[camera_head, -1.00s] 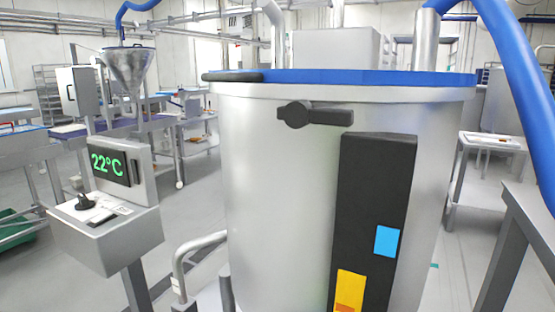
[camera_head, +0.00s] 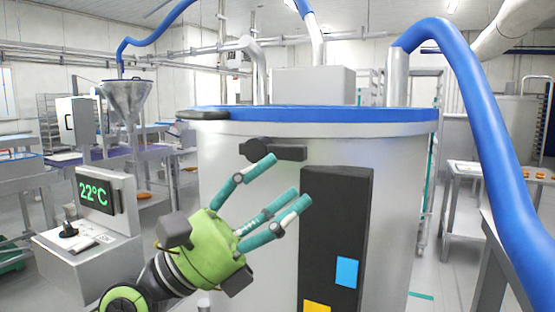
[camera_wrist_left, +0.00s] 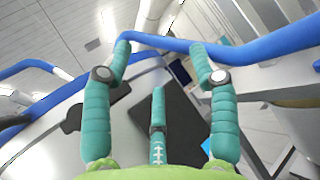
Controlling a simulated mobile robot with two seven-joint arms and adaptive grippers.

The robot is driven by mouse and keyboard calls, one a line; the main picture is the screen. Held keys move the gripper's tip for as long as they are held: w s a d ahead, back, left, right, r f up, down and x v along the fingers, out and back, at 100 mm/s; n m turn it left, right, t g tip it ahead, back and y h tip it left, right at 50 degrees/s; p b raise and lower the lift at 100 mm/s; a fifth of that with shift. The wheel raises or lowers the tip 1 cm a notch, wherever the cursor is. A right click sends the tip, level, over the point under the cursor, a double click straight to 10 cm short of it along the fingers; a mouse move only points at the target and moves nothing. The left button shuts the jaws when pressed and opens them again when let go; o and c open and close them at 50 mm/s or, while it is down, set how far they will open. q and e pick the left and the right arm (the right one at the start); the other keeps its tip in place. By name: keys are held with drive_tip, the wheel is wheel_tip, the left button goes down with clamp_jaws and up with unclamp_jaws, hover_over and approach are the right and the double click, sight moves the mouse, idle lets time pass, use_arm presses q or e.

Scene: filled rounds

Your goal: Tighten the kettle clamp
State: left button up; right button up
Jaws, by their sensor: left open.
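The kettle (camera_head: 398,185) is a large silver cylinder with a blue rim, in the middle of the head view. Its clamp (camera_head: 288,152) is a black handle with a round pivot at its left end, lying about level on the front wall just under the rim. My left gripper (camera_head: 287,180) is green with three teal fingers, spread open and empty. In the head view it is in front of the kettle, its upper fingertip overlapping the clamp's lower edge; I cannot tell if they touch. In the left wrist view the clamp (camera_wrist_left: 72,120) shows beyond the left finger. My right gripper is not in view.
A black panel (camera_head: 336,215) with blue and yellow patches runs down the kettle front. A control box (camera_head: 95,195) reading 22°C stands at the left. A thick blue hose (camera_head: 480,110) curves down at the right. A black piece (camera_head: 203,114) lies on the rim's left edge.

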use_arm(q)
drive_tip(key=w+d+m+g+y, duration=0.1)
drive_tip(key=m+y, duration=0.3)
drive_tip(key=m, duration=0.3)
drive_tip(key=m+t+y, duration=0.3)
drive_tip(key=t+y, duration=0.2)
drive_tip(key=y, duration=0.2)
approach(281, 150)
drive_tip(key=x, duration=0.3)
drive_tip(key=p+x, duration=0.3)
drive_tip(key=x, duration=0.2)
drive_tip(key=shift+r, duration=0.15)
drive_tip(key=shift+w+d, duration=0.4)
drive_tip(key=shift+w, duration=0.05)
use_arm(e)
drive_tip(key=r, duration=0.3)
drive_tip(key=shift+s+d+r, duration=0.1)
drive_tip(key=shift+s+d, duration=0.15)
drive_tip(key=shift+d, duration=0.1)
use_arm(q)
clamp_jaws()
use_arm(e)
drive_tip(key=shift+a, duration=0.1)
